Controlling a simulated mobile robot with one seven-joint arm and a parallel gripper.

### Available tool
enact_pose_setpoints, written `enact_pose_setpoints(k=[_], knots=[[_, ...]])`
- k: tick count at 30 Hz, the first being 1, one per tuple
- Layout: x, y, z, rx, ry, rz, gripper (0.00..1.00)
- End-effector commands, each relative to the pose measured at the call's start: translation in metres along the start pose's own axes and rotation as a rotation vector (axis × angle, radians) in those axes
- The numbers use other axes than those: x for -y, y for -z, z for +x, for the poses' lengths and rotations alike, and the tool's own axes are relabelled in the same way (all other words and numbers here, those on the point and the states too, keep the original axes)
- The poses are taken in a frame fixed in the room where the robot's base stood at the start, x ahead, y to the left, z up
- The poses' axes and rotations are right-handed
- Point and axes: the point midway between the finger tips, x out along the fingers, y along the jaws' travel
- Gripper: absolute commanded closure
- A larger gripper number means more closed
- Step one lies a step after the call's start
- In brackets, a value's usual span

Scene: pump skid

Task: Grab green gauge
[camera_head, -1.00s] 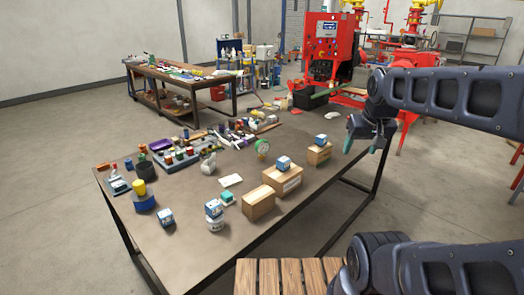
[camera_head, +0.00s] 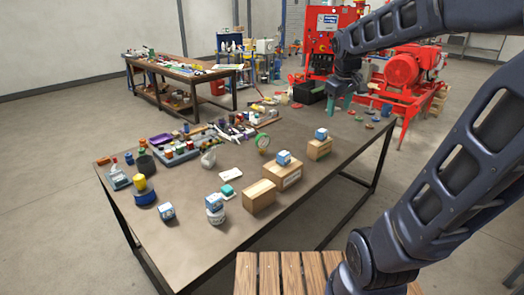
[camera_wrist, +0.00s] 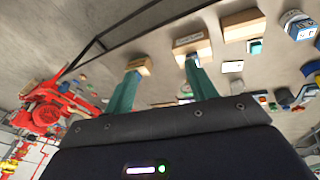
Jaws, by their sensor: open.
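The green gauge (camera_head: 262,141) has a round pale face with a green rim. It stands on the brown table (camera_head: 225,255), behind the cardboard boxes, in the head view. My gripper (camera_head: 340,106) hangs over the table's far right part, to the right of the gauge and farther back, well apart from it. Its two teal fingers are spread with nothing between them. They also show in the wrist view (camera_wrist: 161,70).
Tools and a grey tray (camera_head: 178,156) lie farther left. Red machinery (camera_head: 402,72) stands behind the table.

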Motion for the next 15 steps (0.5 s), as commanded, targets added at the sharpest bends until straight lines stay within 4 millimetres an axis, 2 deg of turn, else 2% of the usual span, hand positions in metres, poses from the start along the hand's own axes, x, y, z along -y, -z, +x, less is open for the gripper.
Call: enact_pose_setpoints(k=[1,8,15], knots=[[-0.003,0.016,0.005,0.011,0.0,-0.045,0.44],[-0.016,0.083,0.027,0.052,-0.008,-0.266,0.44],[-0.02,0.152,0.062,0.093,-0.011,-0.496,0.44]])
